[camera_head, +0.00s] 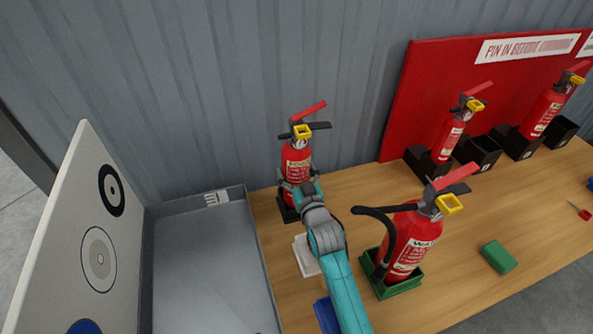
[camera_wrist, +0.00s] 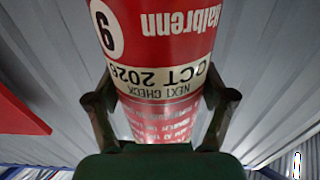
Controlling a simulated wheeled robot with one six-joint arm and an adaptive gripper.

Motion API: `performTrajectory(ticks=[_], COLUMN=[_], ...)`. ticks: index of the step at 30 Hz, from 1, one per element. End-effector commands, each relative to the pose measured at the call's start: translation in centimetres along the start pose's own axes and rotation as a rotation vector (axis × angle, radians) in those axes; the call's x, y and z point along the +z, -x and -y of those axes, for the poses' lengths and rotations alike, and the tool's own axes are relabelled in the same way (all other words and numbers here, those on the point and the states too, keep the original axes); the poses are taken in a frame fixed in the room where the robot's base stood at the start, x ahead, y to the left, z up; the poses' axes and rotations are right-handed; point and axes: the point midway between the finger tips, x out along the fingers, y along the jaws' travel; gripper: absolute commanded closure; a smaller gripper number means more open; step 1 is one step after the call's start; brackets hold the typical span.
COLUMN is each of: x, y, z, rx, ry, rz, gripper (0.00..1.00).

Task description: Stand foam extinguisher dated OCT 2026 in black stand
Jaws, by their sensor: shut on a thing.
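My gripper (camera_head: 299,186) is shut on a red extinguisher (camera_head: 297,160), with a finger on each side of its body in the wrist view (camera_wrist: 160,100). The extinguisher stands about upright, with a black-and-red handle and yellow tag on top. Its pale label (camera_wrist: 155,78) reads NEXT CHECK OCT 2026, upside down in the wrist view. I cannot read its type. A black stand (camera_head: 286,208) shows at its foot, near the wall; my gripper hides part of this, so I cannot tell whether the base is fully seated.
A larger red extinguisher (camera_head: 408,240) stands in a green stand (camera_head: 402,289) to the right. Two more extinguishers and black stands (camera_head: 482,152) are by the red board (camera_head: 425,90). A green block (camera_head: 498,257) lies on the table. A grey tray (camera_head: 205,260) is left.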

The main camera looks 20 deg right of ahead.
Motion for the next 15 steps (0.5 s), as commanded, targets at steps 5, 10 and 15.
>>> performTrajectory(ticks=[5,10,15], x=[2.3,1.7,1.2], y=[0.6,0.6,0.5], z=[0.0,0.0,0.0], rx=[0.000,0.000,0.000], ry=[0.000,0.000,0.000], rz=[0.040,0.040,0.041], gripper=[0.88,0.88,0.88])
